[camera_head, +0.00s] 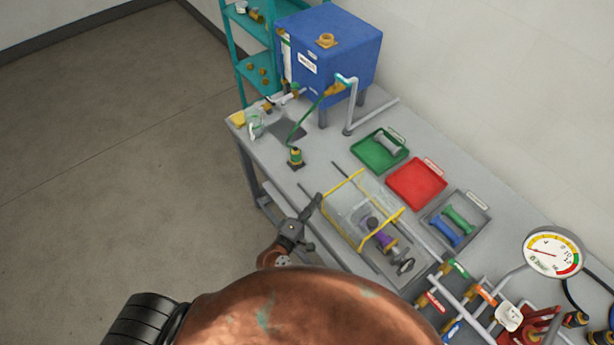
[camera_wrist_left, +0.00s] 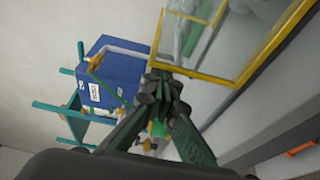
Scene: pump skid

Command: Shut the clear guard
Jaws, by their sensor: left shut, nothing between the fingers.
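The clear guard (camera_head: 341,226) has yellow edges and stands on the grey bench, between two thin rails. A purple part (camera_head: 387,241) and a metal fitting (camera_head: 405,266) show at its right end, partly outside the yellow frame. My left gripper (camera_head: 317,200) is shut and empty, its tips close to the guard's left yellow edge. In the left wrist view the shut fingertips (camera_wrist_left: 158,84) appear at the lower left corner of the guard's yellow frame (camera_wrist_left: 205,76). I cannot tell whether they touch it. My right gripper is not in view.
Green (camera_head: 367,156), red (camera_head: 417,184) and grey (camera_head: 480,222) trays lie behind the guard. A blue tank (camera_head: 345,50) stands at the back. Coloured valves (camera_head: 485,293) and a gauge (camera_head: 552,252) are at the right. Open floor lies to the left.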

